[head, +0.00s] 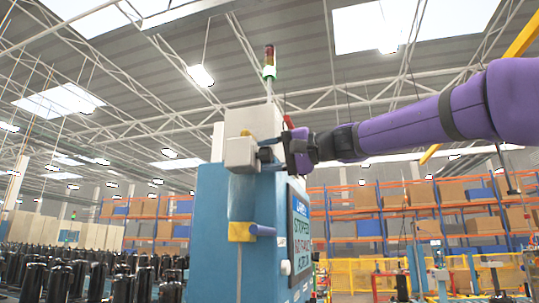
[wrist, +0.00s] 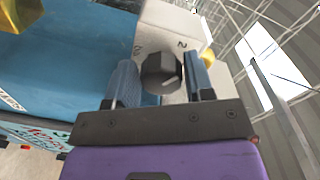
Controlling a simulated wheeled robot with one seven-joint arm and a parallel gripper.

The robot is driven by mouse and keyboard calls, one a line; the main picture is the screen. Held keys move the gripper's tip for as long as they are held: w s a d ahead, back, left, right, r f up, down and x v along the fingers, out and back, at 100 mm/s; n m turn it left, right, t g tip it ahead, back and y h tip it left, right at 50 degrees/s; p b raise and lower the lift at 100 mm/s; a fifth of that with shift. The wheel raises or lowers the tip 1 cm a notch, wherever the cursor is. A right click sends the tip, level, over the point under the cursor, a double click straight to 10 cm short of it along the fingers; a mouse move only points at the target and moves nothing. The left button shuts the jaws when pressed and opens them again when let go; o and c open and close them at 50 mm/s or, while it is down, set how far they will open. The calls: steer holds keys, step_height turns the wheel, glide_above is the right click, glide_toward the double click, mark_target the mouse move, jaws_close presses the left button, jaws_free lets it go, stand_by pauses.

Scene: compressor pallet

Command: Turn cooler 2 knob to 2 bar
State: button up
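The dark round knob (wrist: 163,73) sits on a pale box face (wrist: 172,28) in the wrist view. A mark like a 2 shows at its upper right and a rounder mark at its upper left. A faint lighter line shows on the knob, but its exact setting is unclear. My gripper (wrist: 161,66) has its two blue-grey fingers on either side of the knob, with narrow gaps showing. It looks open; contact is not clear. In the head view, my gripper (head: 284,153) is at the right side of the pale box (head: 240,153), partly hiding the knob.
The pale box is on a blue machine (head: 210,230) with a display panel (head: 300,232) on its right side. A yellow fitting (head: 241,232) is below the box. A signal light (head: 269,62) stands above. Black cylinders (head: 65,280) are at lower left.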

steer(key=shift+o, duration=1)
steer(key=v, duration=1)
steer(key=shift+d, duration=0.4)
steer(key=shift+s, duration=0.1)
steer(key=s+d+f+h, duration=0.5)
steer(key=s+f, duration=0.2)
steer(key=f, duration=0.7)
steer(key=s+d+f+m+h, duration=0.1)
steer(key=s+d+f+h, duration=0.5)
steer(key=f, duration=0.8)
steer(key=s+d+f+g+h, duration=0.1)
steer(key=s+d+f+h, duration=0.4)
steer(key=s+f, duration=0.4)
step_height(320, 180, down, 6)
steer(key=shift+s+d, duration=0.3)
steer(key=shift+d, duration=0.25)
